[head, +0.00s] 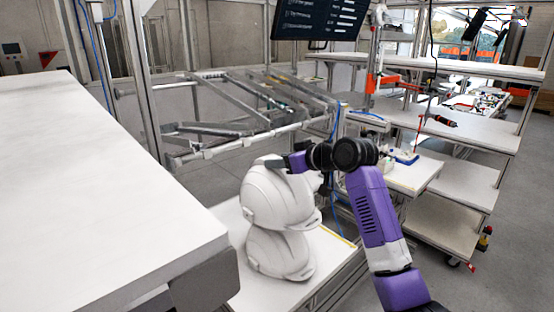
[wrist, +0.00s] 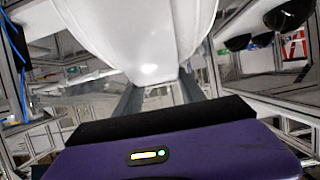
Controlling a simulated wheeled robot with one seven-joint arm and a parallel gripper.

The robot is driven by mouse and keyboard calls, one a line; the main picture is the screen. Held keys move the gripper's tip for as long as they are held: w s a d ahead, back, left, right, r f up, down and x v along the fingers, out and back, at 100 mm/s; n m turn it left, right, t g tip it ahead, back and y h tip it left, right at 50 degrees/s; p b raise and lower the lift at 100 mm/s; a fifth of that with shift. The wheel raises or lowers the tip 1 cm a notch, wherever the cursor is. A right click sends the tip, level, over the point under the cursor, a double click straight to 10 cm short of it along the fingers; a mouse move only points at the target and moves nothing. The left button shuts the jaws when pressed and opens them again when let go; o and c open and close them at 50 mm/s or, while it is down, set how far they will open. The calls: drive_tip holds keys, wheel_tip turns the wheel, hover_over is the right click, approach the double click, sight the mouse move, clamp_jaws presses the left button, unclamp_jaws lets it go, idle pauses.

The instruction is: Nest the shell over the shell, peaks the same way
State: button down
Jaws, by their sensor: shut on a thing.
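A white helmet shell (head: 276,193) is held in my gripper (head: 290,163), which is shut on it near its top right. Below it, a second white shell (head: 277,255) sits on a white bench top. The held shell is right above the lower one and overlaps its top in the head view; I cannot tell whether they touch. The peaks of both shells point to the lower right in the head view. In the wrist view the held shell (wrist: 146,30) fills the top middle between my fingers, and the lower shell cannot be made out.
The white bench top (head: 335,250) under the shells has a yellow line along its right edge. A large white table (head: 90,190) stands at the left front. A metal roller rack (head: 250,110) is behind. White shelving benches (head: 450,130) stand at the right.

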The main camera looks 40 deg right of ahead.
drive_tip(key=shift+r, duration=0.1)
drive_tip(key=shift+s+r+p, duration=0.1)
drive_tip(key=shift+p, duration=0.2)
drive_tip(key=shift+f+b, duration=3.4)
drive_tip(key=shift+f, duration=2.4)
drive_tip(key=shift+f+b, duration=1.1)
drive_tip(key=shift+f, duration=0.75)
drive_tip(key=c, duration=0.6)
unclamp_jaws()
drive_tip(key=shift+s, duration=0.15)
